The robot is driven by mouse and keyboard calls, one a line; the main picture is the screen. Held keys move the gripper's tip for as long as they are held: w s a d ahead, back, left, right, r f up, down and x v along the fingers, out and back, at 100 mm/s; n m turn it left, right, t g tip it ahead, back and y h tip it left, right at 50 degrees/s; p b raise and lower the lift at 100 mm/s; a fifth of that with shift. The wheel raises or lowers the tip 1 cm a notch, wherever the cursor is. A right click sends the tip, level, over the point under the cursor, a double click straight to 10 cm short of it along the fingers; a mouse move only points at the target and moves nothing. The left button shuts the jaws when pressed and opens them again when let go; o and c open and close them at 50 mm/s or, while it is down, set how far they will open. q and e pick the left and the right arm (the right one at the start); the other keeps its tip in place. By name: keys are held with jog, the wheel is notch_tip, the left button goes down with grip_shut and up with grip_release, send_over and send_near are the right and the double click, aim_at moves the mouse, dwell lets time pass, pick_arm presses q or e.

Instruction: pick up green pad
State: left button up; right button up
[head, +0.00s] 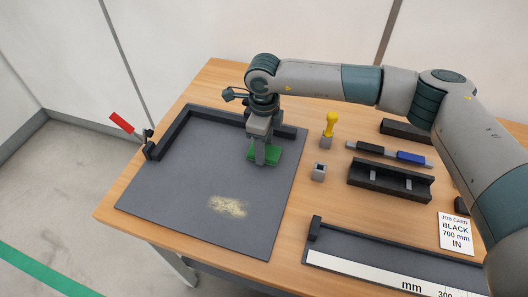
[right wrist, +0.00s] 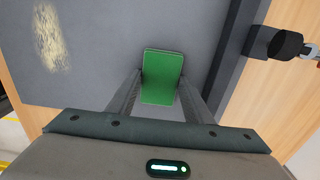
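The green pad (head: 272,154) is on the dark grey mat (head: 180,180), near its right side. It also shows in the right wrist view (right wrist: 161,75). My right gripper (head: 260,160) points down at the pad and hides part of it in the head view. In the right wrist view its two fingers (right wrist: 160,80) reach down on either side of the pad, with their tips close to its edges. I cannot tell whether they press on it. My left gripper is in neither view.
A patch of pale dust (head: 228,206) lies on the mat. A black rail edges the mat's back and left, with a red-handled part (head: 122,122) at its corner. Right of the mat are a yellow-topped tool (head: 330,125), a small grey holder (head: 318,172) and a black tray (head: 390,190).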

aim_at(271, 154)
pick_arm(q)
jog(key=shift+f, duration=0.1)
pick_arm(e)
jog(key=shift+r, duration=0.1)
jog(key=shift+r+b, duration=0.45)
notch_tip(271, 154, up, 2)
jog(key=shift+r+b, duration=0.1)
jog(key=shift+b, duration=0.6)
jog(key=shift+s+d+r+b, duration=0.6)
jog(key=shift+d+r+b, duration=0.05)
jog(key=shift+d+r, duration=0.3)
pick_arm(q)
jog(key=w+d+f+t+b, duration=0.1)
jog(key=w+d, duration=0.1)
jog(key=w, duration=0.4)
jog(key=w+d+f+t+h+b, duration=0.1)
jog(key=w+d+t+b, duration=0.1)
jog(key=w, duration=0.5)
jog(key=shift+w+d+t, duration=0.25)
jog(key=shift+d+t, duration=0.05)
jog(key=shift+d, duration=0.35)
pick_arm(e)
jog(key=s+d+r, duration=0.5)
jog(key=d+r, duration=0.1)
jog(key=d, duration=0.1)
jog(key=shift+s+d, duration=0.15)
jog(key=shift+d, duration=0.25)
jog(key=shift+f, duration=0.1)
